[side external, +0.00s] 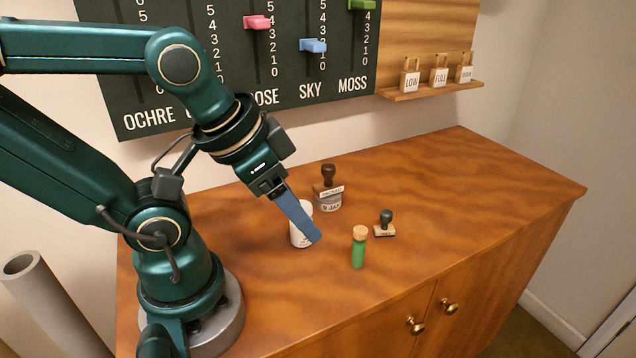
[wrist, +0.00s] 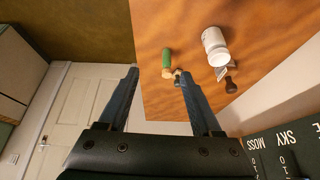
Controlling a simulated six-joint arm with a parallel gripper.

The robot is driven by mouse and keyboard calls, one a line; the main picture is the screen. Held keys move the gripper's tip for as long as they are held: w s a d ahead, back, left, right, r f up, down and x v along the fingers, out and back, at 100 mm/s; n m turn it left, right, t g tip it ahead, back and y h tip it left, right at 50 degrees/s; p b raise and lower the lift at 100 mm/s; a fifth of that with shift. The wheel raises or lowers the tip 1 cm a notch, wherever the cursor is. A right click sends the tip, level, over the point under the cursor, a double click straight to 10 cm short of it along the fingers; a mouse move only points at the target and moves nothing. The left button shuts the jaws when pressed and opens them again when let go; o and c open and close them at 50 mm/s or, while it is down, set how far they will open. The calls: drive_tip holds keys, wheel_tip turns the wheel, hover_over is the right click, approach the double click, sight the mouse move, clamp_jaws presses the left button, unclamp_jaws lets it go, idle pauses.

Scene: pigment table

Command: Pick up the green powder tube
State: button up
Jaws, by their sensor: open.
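The green powder tube (side external: 358,248) stands upright on the wooden table, with a cork-coloured top. It also shows in the wrist view (wrist: 166,57), beyond the fingertips and between their lines. My gripper (side external: 312,236) is above the table, to the left of the tube in the side view and apart from it. In the wrist view its two blue fingers (wrist: 156,73) are spread with nothing between them. In the side view the fingers overlap each other and partly hide a white container.
The white container (side external: 297,238) stands left of the tube. A small dark-handled stamp (side external: 385,224) stands just right of the tube, and a larger stamp (side external: 328,190) stands behind. The table's right side (side external: 480,200) is clear. A slider board (side external: 225,60) hangs on the wall behind.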

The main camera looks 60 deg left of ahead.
drive_tip(key=a+m+g+y, duration=0.2)
drive_tip(key=a+m+y, duration=0.1)
drive_tip(key=a+m, duration=0.15)
drive_tip(key=m+t+y, duration=0.1)
drive_tip(key=m+y, duration=0.7)
drive_tip(key=m, duration=0.6)
hover_over(359, 247)
drive_tip(key=a, duration=0.4)
wheel_tip(359, 247, down, 6)
drive_tip(key=d+f+m+t, duration=0.2)
drive_tip(key=f+m, duration=0.1)
drive_tip(key=shift+w, duration=0.35)
drive_tip(key=d+f+m, duration=0.1)
drive_tip(key=s+d+f+m+t, duration=0.1)
drive_tip(key=f+m, duration=0.1)
drive_tip(key=shift+d+f, duration=0.15)
drive_tip(key=shift+f, duration=0.15)
drive_tip(key=shift+x, duration=2.45)
clamp_jaws()
